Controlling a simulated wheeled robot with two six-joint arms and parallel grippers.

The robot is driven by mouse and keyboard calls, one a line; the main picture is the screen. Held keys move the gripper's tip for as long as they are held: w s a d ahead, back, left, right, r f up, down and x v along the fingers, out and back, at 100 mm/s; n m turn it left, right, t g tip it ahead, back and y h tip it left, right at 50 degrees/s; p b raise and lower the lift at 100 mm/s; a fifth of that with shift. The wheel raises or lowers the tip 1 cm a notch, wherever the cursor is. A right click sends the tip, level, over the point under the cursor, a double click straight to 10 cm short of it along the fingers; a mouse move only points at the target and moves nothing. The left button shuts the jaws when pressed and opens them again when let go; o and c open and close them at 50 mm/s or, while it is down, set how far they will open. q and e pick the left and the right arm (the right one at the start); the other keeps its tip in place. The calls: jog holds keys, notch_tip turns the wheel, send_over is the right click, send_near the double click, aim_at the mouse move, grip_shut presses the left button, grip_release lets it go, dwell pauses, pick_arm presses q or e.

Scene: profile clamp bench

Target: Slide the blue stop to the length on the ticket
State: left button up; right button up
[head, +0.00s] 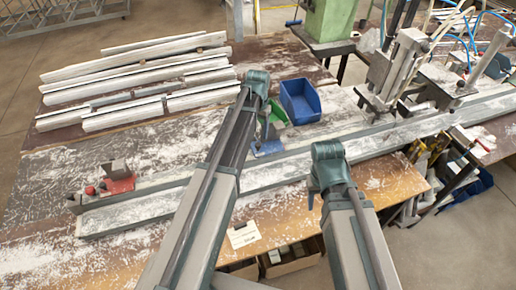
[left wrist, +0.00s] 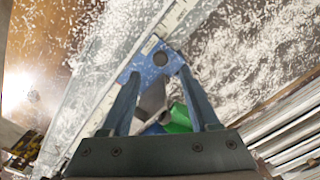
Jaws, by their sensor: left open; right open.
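The blue stop (head: 267,148) sits on the long grey rail (head: 290,163), beside its pale scale strip, in the head view. In the left wrist view the blue stop (left wrist: 148,62) shows a dark round hole, with a grey block between my fingers. My left gripper (head: 264,132) is open above it; its fingertips (left wrist: 158,80) overlap the stop in the wrist picture, and I cannot tell whether they touch. My right gripper (head: 312,200) is open, mostly hidden behind its own wrist, over the front of the bench. A white ticket (head: 243,235) is at the bench's front edge, its writing unreadable.
A red block (head: 118,183) is at the rail's left end. Several pale profiles (head: 135,70) lie at the back left. Clamp machinery (head: 395,70) stands at the right.

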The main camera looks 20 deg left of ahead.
aim_at(258, 144)
pick_arm(q)
notch_tip(258, 144, down, 7)
jog(key=b, duration=0.5)
jog(key=shift+r+b, duration=0.15)
jog(key=shift+b, duration=0.2)
jog(key=shift+c, duration=0.2)
grip_shut()
dwell(0.7)
